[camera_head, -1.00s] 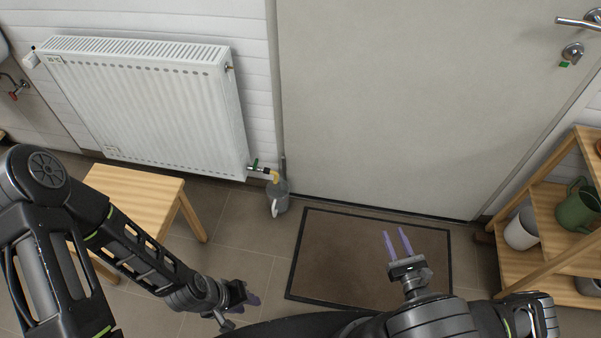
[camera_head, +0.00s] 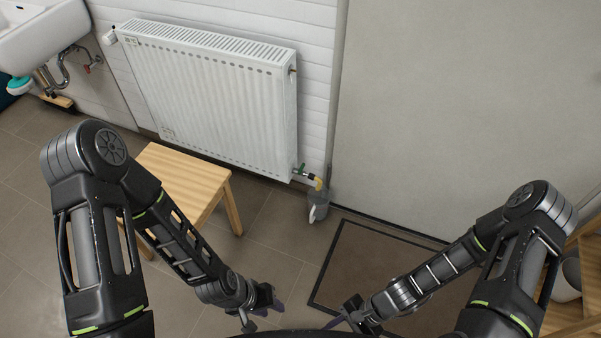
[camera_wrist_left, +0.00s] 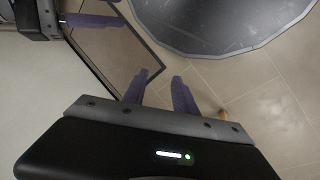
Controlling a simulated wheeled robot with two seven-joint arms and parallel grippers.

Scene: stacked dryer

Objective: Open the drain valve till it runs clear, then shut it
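The drain valve (camera_head: 301,169) has a small green handle and sits at the radiator's lower right corner. A yellowish curved piece (camera_head: 319,183) runs from it down to a grey jug (camera_head: 318,207) on the floor; I cannot tell whether this is hose or water. My left gripper (camera_head: 272,305) is low in front, well short of the valve. Its purple fingers stand apart and empty in the left wrist view (camera_wrist_left: 160,78). My right gripper (camera_head: 338,322) is low beside it, and its fingers look apart and empty in the left wrist view (camera_wrist_left: 121,10).
The white radiator (camera_head: 215,95) hangs on the wall, with a wooden stool (camera_head: 185,175) before it. A dark-edged doormat (camera_head: 365,265) lies by the grey door (camera_head: 450,110). A sink (camera_head: 45,35) is at upper left, a wooden shelf (camera_head: 585,265) at right. Floor before the jug is clear.

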